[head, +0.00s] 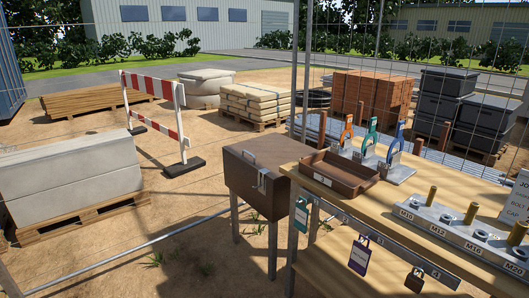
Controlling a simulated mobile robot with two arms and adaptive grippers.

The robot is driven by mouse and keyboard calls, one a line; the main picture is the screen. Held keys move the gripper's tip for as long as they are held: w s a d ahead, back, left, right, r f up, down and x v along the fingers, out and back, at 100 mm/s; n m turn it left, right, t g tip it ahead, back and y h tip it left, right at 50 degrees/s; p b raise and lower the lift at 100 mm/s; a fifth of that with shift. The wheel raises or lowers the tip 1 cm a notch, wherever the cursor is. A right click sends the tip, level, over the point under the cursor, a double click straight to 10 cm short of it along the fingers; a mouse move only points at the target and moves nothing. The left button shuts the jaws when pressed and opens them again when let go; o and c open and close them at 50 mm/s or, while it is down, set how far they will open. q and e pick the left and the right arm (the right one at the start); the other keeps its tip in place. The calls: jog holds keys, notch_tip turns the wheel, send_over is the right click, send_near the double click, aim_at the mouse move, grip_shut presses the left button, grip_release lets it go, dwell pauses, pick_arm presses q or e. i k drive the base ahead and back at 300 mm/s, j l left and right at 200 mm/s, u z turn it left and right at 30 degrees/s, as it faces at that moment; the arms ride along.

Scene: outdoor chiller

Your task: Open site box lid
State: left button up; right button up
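The site box (257,182) is a dark brown box on thin metal legs, left of the wooden workbench. Its lid (262,162) appears shut, with a small metal handle on top. A metal latch or hasp (262,180) hangs at the front edge; whether it is fastened I cannot tell. Neither of my grippers shows in the head view.
The workbench (400,212) fills the right side, holding a brown tray (338,174), a stand of coloured-handled tools (372,150) and a metal bolt rack (465,236). A red-and-white barrier (155,115) and concrete blocks (70,178) stand left. Sandy ground before the box is open.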

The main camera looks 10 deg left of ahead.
aim_at(264, 154)
jog(key=u, duration=0.15)
jog(key=i+j+z, duration=0.4)
jog(key=i+j, duration=0.8)
